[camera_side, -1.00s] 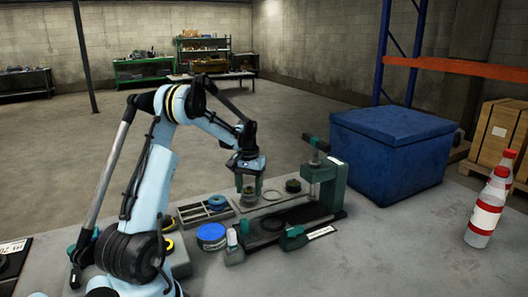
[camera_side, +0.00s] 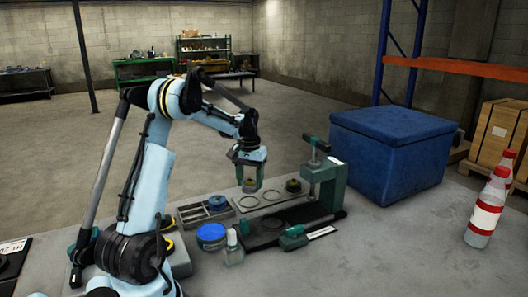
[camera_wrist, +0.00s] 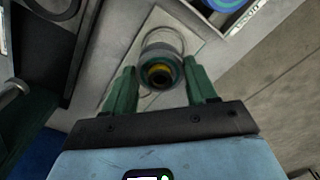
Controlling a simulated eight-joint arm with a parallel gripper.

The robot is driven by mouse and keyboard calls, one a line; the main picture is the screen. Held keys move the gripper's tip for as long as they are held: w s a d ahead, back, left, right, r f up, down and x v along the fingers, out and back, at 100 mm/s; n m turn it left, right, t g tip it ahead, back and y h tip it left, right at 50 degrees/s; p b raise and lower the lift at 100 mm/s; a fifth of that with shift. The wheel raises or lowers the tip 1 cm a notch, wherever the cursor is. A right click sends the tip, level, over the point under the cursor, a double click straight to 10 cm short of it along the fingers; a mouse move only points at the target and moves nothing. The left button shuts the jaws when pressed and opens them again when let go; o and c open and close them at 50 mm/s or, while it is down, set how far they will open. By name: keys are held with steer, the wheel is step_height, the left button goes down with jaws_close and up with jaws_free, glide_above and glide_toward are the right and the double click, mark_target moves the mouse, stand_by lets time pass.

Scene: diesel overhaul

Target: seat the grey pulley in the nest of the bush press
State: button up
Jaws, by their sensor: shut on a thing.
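The grey pulley (camera_wrist: 158,55) is between the two fingers of my gripper (camera_wrist: 160,88), with a dark and yellow centre facing the wrist camera. In the side view my gripper (camera_side: 249,185) is shut on it and holds it just above a pale plate with ring outlines. The bush press (camera_side: 327,182) is a dark green frame to the right, with a long black base (camera_side: 262,238) in front.
A dark round part with a yellowish top (camera_side: 293,185) stands on the plate (camera_side: 268,204) near the press. A divided tray (camera_side: 190,216), a blue round tin (camera_side: 211,233) and a small bottle (camera_side: 232,244) stand nearby. A blue crate (camera_side: 385,160) is behind right.

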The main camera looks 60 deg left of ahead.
steer(key=d+r, duration=0.3)
steer(key=d, duration=0.4)
steer(key=d+r, duration=0.2)
steer(key=d, duration=0.6)
steer(key=shift+f, duration=3.1)
steer(key=shift+f, duration=0.85)
steer(key=o, duration=1.1)
steer(key=shift+o, duration=0.5)
steer(key=shift+o, duration=0.9)
